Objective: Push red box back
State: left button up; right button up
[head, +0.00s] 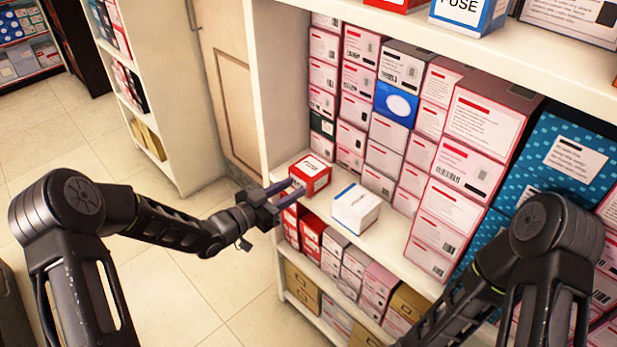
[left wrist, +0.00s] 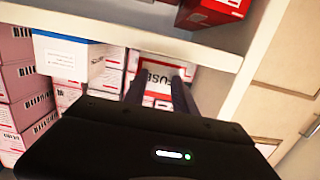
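A red box (head: 310,176) with a white label sits near the front left corner of the middle shelf (head: 393,248). It also shows in the left wrist view (left wrist: 153,76), with its lettered face towards my gripper. My left gripper (head: 289,187) is in front of this box, with its fingers pointing at it. In the left wrist view the fingers (left wrist: 158,82) are apart, with the box face seen between and beyond them. I cannot tell whether they touch it. My right gripper is out of view; only my right arm shows.
A white box with a blue edge (head: 356,208) stands to the right of the red box. Stacked pink and white cartons (head: 447,190) fill the shelf behind and to the right. A white side panel (head: 281,95) bounds the left. Open floor (head: 183,270) lies left.

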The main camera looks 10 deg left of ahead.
pick_arm(q)
jog(key=shift+r+b+x, duration=0.1)
jog(key=shift+b+x, duration=0.45)
jog(key=shift+x, duration=0.5)
jog(key=shift+r+b+x, duration=0.15)
jog(key=shift+b+x, duration=0.4)
jog(key=shift+x, duration=0.5)
jog(key=shift+s+a+r+p, duration=0.2)
jog(key=shift+r+p, duration=0.1)
jog(key=shift+r, duration=0.2)
jog(key=shift+s+a+r+p, duration=0.15)
jog(key=shift+r+p, duration=0.1)
jog(key=shift+r, duration=0.25)
jog(key=shift+s+a+r+p, duration=0.2)
jog(key=shift+r+p, duration=0.1)
jog(key=shift+r, duration=0.25)
jog(key=p, duration=0.2)
send_near(298, 176)
jog(key=s+a, duration=0.1)
jog(key=s, duration=0.1)
jog(key=s+a+f, duration=0.1)
jog(key=s+a, duration=0.1)
jog(key=shift+s+a, duration=0.15)
jog(key=shift+a, duration=0.1)
